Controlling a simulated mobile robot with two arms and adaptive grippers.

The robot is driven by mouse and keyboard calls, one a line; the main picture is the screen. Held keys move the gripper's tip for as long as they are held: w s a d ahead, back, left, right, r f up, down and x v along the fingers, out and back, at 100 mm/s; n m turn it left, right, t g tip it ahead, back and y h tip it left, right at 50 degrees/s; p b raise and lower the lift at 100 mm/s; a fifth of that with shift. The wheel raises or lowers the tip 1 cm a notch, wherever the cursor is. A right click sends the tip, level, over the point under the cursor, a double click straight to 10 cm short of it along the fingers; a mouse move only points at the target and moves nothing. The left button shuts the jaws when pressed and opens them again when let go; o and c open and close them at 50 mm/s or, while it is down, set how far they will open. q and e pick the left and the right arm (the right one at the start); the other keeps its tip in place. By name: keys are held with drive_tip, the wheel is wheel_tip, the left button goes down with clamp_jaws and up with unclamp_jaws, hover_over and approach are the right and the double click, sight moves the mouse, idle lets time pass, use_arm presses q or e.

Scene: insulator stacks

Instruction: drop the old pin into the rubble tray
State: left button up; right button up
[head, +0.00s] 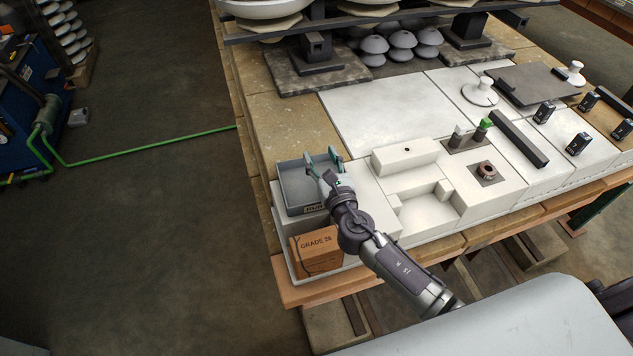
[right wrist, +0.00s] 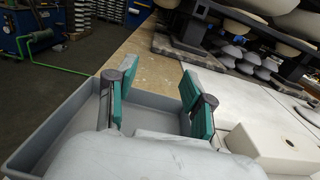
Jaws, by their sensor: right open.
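The grey rubble tray (head: 288,199) stands at the near left corner of the bench, its label partly covered by my arm. My right gripper (head: 322,159) is over the tray's right part, with its fingers spread and nothing visible between them. In the right wrist view the open gripper (right wrist: 155,97) has teal pads on both sides, with the tray (right wrist: 62,122) below and to the left. I cannot make out the old pin; the visible tray floor looks bare, and part of it is hidden by the gripper. My left gripper is not in view.
A brown box marked GRADE 26 (head: 317,252) stands in front of the tray. A white block with a hole (head: 404,156) is right of the gripper. Behind it are a bare white panel (head: 385,110) and a dark rack with insulators (head: 400,40). Green-topped and grey-topped pieces stand further right.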

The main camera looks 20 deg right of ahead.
drive_tip(key=s, duration=1.2)
drive_tip(key=shift+d, duration=0.2)
